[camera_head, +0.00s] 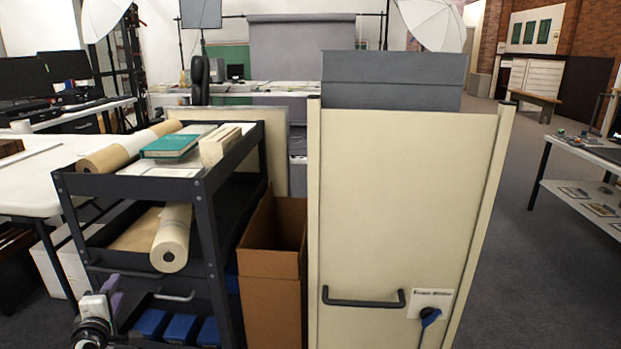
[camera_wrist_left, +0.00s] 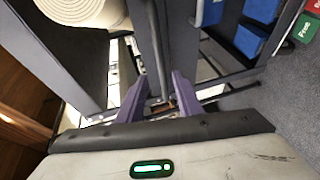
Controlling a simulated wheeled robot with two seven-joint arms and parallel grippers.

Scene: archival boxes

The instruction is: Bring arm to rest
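My left gripper (camera_head: 114,290) is low at the bottom left of the head view, beside the dark shelf cart (camera_head: 205,235). Its purple fingers also show in the left wrist view (camera_wrist_left: 159,96), spread apart. A dark bar of the cart passes in line with the gap between them; I cannot tell whether it lies between the fingers or beyond them. No loose object shows in the grip. My right gripper is in neither view.
Blue boxes (camera_head: 181,328) stand on the cart's bottom shelf; paper rolls (camera_head: 172,238) lie higher up. A cardboard box (camera_head: 270,285) and a tall cream cabinet (camera_head: 405,200) with a black handle stand right of the cart. Grey floor (camera_head: 545,280) is open further right.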

